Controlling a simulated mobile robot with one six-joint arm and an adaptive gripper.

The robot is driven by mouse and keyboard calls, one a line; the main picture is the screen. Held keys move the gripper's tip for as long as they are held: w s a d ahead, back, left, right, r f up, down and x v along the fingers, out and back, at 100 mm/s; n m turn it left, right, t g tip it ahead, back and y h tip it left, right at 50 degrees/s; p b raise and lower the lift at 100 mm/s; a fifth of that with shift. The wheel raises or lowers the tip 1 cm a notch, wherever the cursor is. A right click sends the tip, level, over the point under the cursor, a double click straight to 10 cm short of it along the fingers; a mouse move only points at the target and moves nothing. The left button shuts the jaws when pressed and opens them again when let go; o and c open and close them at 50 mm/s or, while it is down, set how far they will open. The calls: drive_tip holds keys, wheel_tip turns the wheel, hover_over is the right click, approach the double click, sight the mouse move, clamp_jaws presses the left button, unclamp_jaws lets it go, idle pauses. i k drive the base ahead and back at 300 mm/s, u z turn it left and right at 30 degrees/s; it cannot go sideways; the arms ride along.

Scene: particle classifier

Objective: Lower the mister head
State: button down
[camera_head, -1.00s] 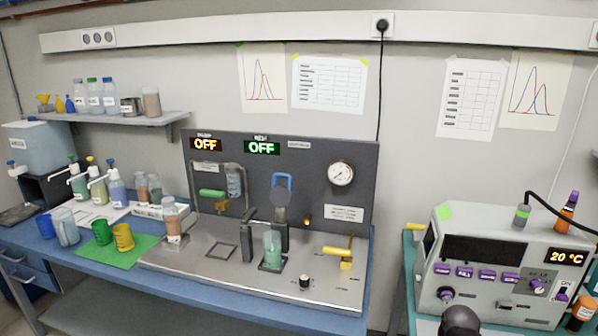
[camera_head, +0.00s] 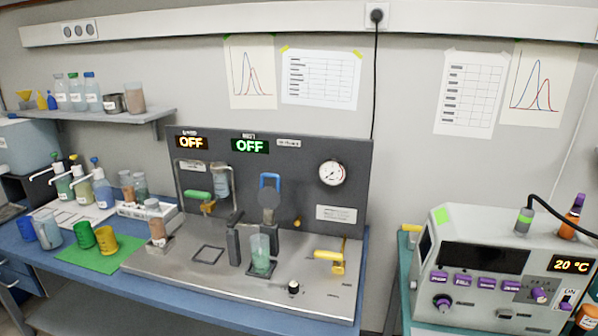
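The mister station shows in the head view on the steel bench rig. A blue loop handle (camera_head: 270,180) stands upright above a dark round head (camera_head: 268,198), which I take to be the mister head. The head is raised above a clear greenish beaker (camera_head: 260,252), with a visible gap between them. Two dark upright posts (camera_head: 234,243) stand beside and behind the beaker. My gripper is not in view.
A yellow-handled valve (camera_head: 330,255) and a black knob (camera_head: 293,288) sit right of the beaker. A gauge (camera_head: 332,173) is on the back panel. A purple-knobbed instrument (camera_head: 480,270) stands at the right. The rig's front plate is mostly clear.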

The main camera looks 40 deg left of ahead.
sight(269, 197)
drive_tip(key=z, duration=0.6)
drive_tip(key=k, duration=1.3)
drive_tip(key=u, duration=1.45)
drive_tip(key=i, duration=0.65)
drive_tip(key=z, duration=0.2)
